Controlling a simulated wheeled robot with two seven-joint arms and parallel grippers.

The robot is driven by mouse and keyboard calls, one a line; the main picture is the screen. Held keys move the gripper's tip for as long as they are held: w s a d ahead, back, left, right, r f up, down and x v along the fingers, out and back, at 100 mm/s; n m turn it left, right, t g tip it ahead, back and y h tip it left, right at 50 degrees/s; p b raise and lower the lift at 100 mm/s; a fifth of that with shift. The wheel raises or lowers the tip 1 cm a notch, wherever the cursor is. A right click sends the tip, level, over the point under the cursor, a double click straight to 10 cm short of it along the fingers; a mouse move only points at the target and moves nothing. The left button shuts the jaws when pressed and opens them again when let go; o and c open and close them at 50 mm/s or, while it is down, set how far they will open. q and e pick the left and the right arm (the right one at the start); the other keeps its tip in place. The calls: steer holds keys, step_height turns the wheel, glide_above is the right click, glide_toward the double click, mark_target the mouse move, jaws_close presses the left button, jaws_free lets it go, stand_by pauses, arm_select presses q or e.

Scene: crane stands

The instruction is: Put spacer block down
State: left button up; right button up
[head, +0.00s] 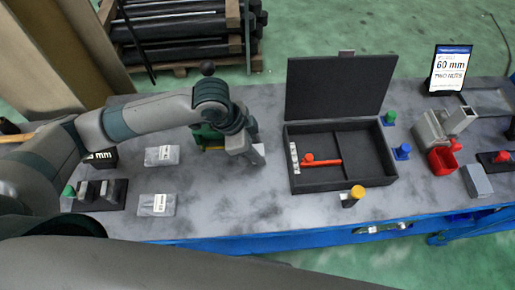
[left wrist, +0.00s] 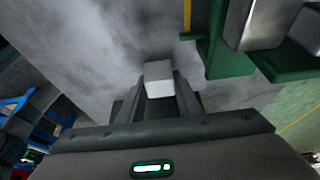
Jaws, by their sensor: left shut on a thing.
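My left gripper (head: 254,158) reaches in from the left and points down over the middle of the table. It is shut on a light grey spacer block (head: 259,153), whose end shows beside the fingers. In the left wrist view the pale block (left wrist: 158,78) sits between the two fingers of my left gripper (left wrist: 157,95), close over the grey tabletop. I cannot tell whether the block touches the table. My right gripper is not in view.
A green stand (head: 205,137) is close behind the gripper, also in the left wrist view (left wrist: 230,58). An open black case (head: 335,183) with a red tool (head: 320,161) is to the right. Labelled plates (head: 157,205) lie left. A 60 mm sign (head: 449,68) stands back right. Table before the gripper is clear.

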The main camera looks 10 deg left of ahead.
arm_select(q)
steer(key=shift+f, duration=0.3)
steer(key=o, duration=1.2)
steer(key=shift+f, duration=0.15)
steer(key=shift+c, duration=0.2)
steer(key=shift+a+r, duration=0.15)
steer(key=shift+r, duration=0.4)
steer(key=b+v, duration=0.1)
steer(key=v, duration=0.4)
steer(key=shift+a+r+b, duration=0.1)
steer(key=shift+r+b, duration=0.1)
steer(key=shift+b, duration=0.15)
steer(key=shift+s+a+r, duration=0.15)
steer(key=shift+a+r, duration=0.05)
steer(key=shift+r, duration=0.4)
